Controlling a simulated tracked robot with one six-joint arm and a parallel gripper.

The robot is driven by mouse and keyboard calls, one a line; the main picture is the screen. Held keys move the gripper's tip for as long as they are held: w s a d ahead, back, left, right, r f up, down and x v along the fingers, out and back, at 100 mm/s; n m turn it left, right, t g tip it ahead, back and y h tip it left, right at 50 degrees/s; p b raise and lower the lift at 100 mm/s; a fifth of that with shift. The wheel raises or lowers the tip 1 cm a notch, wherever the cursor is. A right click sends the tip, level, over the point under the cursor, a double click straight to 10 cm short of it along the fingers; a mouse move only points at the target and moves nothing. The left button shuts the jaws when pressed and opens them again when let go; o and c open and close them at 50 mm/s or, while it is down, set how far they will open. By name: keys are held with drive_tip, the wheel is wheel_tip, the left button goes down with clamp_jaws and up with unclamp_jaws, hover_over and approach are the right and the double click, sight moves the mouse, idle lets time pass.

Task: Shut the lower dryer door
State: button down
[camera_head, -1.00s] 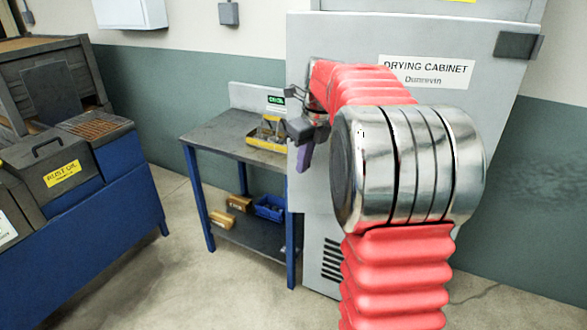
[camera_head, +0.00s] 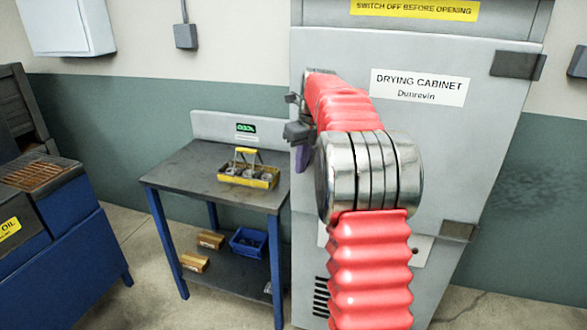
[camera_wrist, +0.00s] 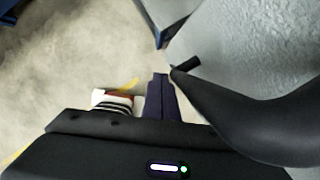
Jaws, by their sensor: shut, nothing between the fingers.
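The lower dryer door (camera_head: 440,140) is the grey panel labelled "DRYING CABINET", with dark hinges on its right side. In the head view its left edge lines up closely with the panel above, so it looks flush or nearly so. My arm hides part of it. My gripper (camera_head: 300,140) is at the door's left edge, partly hidden by my arm. In the wrist view my gripper (camera_wrist: 161,92) has its dark purple fingers together, empty, beside a grey speckled surface (camera_wrist: 265,45). I cannot tell whether they touch the door.
A blue-legged workbench (camera_head: 185,175) stands just left of the cabinet, with a yellow tray (camera_head: 247,180) on top and a blue bin (camera_head: 249,241) on its shelf. A blue machine (camera_head: 75,235) stands at far left. The floor between is open.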

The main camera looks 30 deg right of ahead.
drive_tip(key=shift+w+d+r, duration=0.25)
drive_tip(key=shift+w+d, duration=0.05)
drive_tip(key=shift+w, duration=0.35)
drive_tip(key=shift+a, duration=0.2)
drive_tip(key=s+a+f, duration=0.1)
drive_tip(key=s+a, duration=0.2)
drive_tip(key=a, duration=0.1)
drive_tip(key=w+a+v, duration=0.1)
drive_tip(key=v, duration=0.8)
drive_tip(key=shift+a+r, duration=0.3)
drive_tip(key=shift+r, duration=0.05)
